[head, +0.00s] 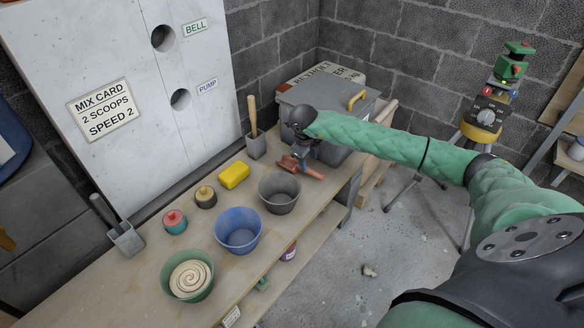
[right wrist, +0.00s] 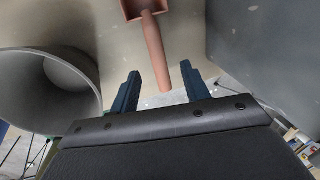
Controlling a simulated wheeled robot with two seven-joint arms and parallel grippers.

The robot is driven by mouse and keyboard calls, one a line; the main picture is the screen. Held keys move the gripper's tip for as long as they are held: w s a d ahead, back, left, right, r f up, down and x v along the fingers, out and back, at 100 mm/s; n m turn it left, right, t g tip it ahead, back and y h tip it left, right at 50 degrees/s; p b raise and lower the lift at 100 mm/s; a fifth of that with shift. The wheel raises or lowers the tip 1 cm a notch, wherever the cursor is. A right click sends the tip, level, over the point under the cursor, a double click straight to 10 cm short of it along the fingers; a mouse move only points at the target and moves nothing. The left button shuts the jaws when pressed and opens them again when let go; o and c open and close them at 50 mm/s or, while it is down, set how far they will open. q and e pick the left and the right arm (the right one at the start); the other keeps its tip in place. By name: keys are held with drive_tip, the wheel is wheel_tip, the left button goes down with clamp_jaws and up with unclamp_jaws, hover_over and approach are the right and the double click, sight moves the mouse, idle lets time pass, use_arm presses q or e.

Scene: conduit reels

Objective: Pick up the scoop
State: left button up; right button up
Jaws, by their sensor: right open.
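A red-brown scoop (head: 313,172) lies at the right part of the bench, just behind the grey bucket. In the right wrist view the scoop (right wrist: 153,45) has its square pan at the top and its handle pointing down toward my gripper. My right gripper (head: 302,153) is above the scoop in the head view. In the right wrist view my right gripper (right wrist: 161,84) is open, and the handle's end shows between its two dark fingers. I cannot tell whether they touch it. My left gripper is not in view.
The grey bucket (head: 280,204) is close beside the scoop. A blue bucket (head: 238,238), a green bucket (head: 175,284), a yellow sponge (head: 234,175) and two small lidded jars stand along the bench. A metal holder (head: 256,148) with a wooden handle and a grey lidded box (head: 300,98) are behind.

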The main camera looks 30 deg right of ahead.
sight(308, 168)
drive_tip(key=shift+d+f, duration=0.1)
drive_tip(key=shift+f, duration=0.7)
drive_tip(key=f, duration=0.1)
drive_tip(key=f+p, duration=0.1)
drive_tip(key=f, duration=0.2)
drive_tip(key=shift+w+d, duration=0.2)
drive_tip(key=shift+w, duration=0.15)
drive_tip(key=shift+w+d+f+p, duration=0.15)
drive_tip(key=shift+f+p, duration=0.15)
drive_tip(key=shift+f, duration=0.3)
clamp_jaws()
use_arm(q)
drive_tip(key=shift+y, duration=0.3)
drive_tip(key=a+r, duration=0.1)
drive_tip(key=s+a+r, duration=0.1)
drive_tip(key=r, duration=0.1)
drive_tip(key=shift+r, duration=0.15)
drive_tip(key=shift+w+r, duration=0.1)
use_arm(e)
drive_tip(key=shift+r, duration=0.15)
